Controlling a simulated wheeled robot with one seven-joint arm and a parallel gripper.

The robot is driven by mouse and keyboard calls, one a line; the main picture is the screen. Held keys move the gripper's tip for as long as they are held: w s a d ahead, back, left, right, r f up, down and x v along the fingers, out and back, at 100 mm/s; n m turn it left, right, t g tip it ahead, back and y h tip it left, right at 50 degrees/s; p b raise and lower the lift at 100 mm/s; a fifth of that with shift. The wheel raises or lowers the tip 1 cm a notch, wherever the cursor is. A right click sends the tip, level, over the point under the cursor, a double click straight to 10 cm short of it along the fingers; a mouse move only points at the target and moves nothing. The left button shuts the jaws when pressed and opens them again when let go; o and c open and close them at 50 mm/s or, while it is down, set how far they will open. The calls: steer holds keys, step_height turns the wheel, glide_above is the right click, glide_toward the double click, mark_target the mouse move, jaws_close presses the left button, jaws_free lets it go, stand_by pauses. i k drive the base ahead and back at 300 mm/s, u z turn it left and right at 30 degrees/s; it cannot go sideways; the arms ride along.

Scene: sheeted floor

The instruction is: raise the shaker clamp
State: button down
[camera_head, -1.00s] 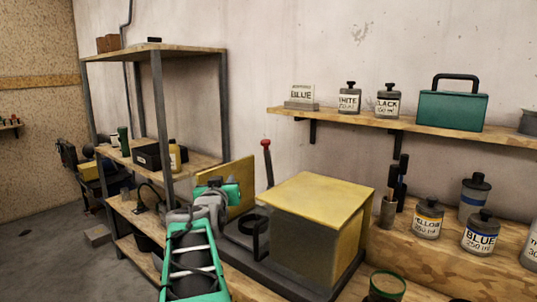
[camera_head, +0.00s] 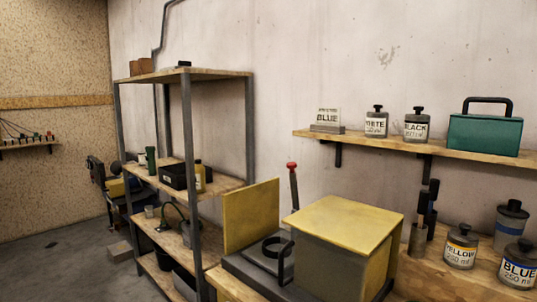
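The shaker is a yellow-topped box (camera_head: 350,222) on a dark base (camera_head: 243,268) at the bottom centre. Its yellow door (camera_head: 251,214) stands open on the left. A black ring-shaped clamp (camera_head: 283,262) stands on the base beside the box, and I see nothing held in it. A dark lever with a red knob (camera_head: 292,166) stands upright behind it. The lower part of the lever is hidden behind the box. My gripper is not in view.
Yellow (camera_head: 460,248) and blue (camera_head: 518,266) paint bottles stand on the bench at right. A wall shelf (camera_head: 400,149) above holds white and black bottles and a green case (camera_head: 485,134). A metal rack (camera_head: 187,140) stands left of the shaker. Open floor (camera_head: 65,265) lies at far left.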

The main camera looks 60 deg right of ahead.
mark_target(291, 166)
steer(key=z, duration=0.35)
steer(key=i, duration=0.85)
steer(key=z, duration=0.5)
